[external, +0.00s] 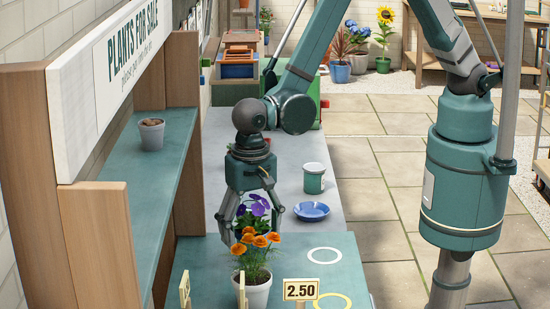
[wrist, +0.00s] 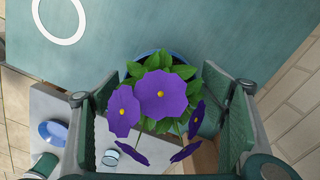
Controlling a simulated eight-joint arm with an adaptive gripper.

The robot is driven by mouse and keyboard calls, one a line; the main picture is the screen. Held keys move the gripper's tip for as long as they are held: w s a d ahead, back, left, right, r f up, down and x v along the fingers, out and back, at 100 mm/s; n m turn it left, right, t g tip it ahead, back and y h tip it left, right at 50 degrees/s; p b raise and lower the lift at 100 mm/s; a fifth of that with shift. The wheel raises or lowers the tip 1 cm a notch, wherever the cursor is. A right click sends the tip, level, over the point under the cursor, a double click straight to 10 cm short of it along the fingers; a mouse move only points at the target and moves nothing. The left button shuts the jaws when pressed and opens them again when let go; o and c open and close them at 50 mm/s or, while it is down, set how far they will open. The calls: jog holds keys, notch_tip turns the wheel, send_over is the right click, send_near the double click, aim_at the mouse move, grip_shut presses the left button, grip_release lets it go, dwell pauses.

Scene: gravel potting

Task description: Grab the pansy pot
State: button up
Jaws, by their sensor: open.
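The pansy (external: 258,203) has purple flowers with yellow centres. It also shows in the wrist view (wrist: 160,93) with green leaves, and a thin arc of a blue pot rim (wrist: 165,52) shows behind the leaves. Most of its pot is hidden, by foliage in the wrist view and by the orange flowers and my gripper in the external view. My gripper (external: 252,225) is open above the teal table, its fingers on either side of the purple flowers. In the wrist view, the open fingers (wrist: 162,115) flank the blooms. I cannot tell whether they touch the plant.
A white pot (external: 257,292) of orange flowers stands close in front. Price signs (external: 301,290) stand at the near edge. A white ring (external: 324,255) marks the teal table. A blue saucer (external: 311,211) and a green-and-white can (external: 314,178) are on the grey counter. A shelf (external: 130,185) rises left.

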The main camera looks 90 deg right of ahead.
aim_at(252, 211)
jog(key=c, duration=1.2)
jog(key=shift+r+b, duration=0.4)
jog(key=shift+r, duration=4.6)
